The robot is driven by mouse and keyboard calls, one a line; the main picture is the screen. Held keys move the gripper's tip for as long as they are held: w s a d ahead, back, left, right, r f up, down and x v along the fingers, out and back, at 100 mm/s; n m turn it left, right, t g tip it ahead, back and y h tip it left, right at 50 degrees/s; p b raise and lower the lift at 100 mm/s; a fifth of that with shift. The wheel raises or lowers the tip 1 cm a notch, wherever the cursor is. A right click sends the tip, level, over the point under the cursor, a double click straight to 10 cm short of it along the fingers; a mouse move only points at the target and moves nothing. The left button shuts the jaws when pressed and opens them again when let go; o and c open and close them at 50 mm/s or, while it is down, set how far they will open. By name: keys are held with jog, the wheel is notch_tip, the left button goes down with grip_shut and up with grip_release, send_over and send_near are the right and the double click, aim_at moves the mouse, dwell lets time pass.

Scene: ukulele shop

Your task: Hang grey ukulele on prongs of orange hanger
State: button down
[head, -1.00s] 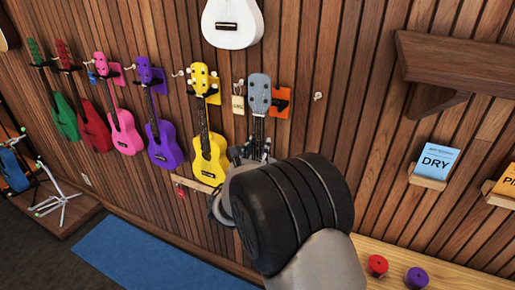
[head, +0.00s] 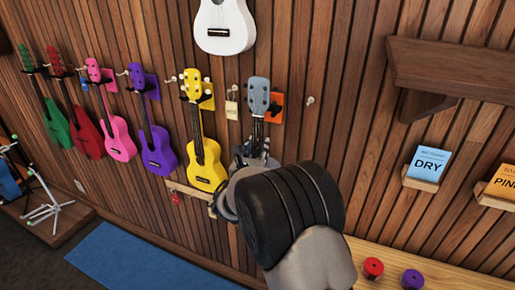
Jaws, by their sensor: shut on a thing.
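The grey ukulele (head: 258,97) is upright at the wall, its headstock in front of the orange hanger (head: 275,107). The hanger's orange plate shows to the right of and behind the headstock. A dark part shows by the hanger, but I cannot tell whether the neck sits between the prongs. My gripper (head: 254,148) is shut on the grey ukulele below the headstock. My arm hides most of the ukulele's body.
A yellow ukulele (head: 205,160) hangs close on the left, with a small tag (head: 231,110) between. Purple (head: 157,150) and pink (head: 119,135) ukuleles hang farther left. A white ukulele (head: 226,28) hangs above. A wooden shelf (head: 450,65) juts out at right.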

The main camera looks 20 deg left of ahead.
jog(key=shift+r+m+h, duration=0.1)
jog(key=shift+m+h, duration=0.2)
jog(key=shift+h, duration=0.2)
jog(key=shift+s+d+r+b, duration=0.1)
jog(key=shift+s+b, duration=0.1)
jog(key=shift+b, duration=0.1)
jog(key=shift+w, duration=0.2)
dwell(0.3)
